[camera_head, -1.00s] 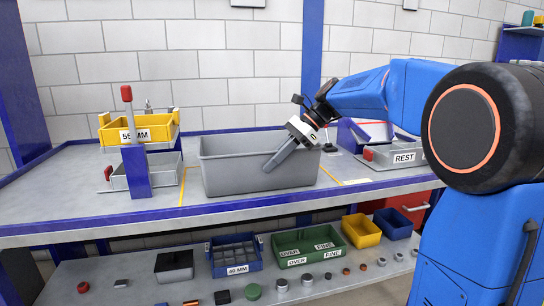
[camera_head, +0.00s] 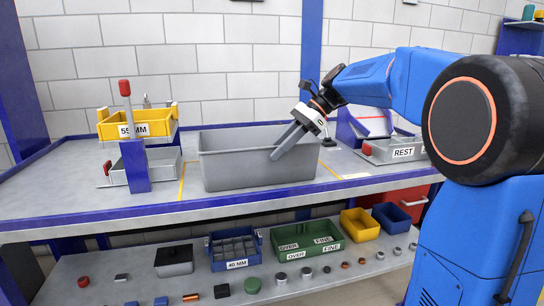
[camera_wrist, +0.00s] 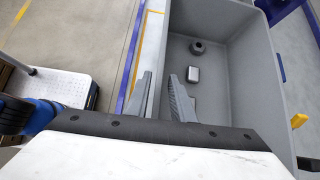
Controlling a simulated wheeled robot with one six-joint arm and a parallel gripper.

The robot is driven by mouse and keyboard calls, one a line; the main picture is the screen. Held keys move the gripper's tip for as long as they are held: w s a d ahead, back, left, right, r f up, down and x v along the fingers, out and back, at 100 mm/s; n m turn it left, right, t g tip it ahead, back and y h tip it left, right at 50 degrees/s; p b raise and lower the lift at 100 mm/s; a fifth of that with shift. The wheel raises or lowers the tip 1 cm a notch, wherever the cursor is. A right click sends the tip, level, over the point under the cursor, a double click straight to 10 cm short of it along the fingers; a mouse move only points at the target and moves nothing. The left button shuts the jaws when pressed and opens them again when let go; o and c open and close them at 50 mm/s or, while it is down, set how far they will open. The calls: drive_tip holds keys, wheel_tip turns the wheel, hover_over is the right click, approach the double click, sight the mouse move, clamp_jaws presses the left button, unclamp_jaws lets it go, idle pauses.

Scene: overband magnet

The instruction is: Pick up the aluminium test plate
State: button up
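A small bright rectangular piece (camera_wrist: 193,74), which looks like the aluminium test plate, lies on the floor of the grey bin (camera_head: 240,172) in the wrist view. A dark round part (camera_wrist: 197,47) lies near it. The head view does not show the bin's floor. My gripper (camera_head: 274,157) is tilted down to the left over the bin's right part.
A yellow 55 MM tray (camera_head: 150,122) and a red-topped blue post (camera_head: 135,165) stand left of the bin. A REST tray (camera_head: 398,150) stands to the right. Several small trays, including a green one (camera_head: 305,240), are on the lower shelf.

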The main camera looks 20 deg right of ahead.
drive_tip(key=v, duration=0.9)
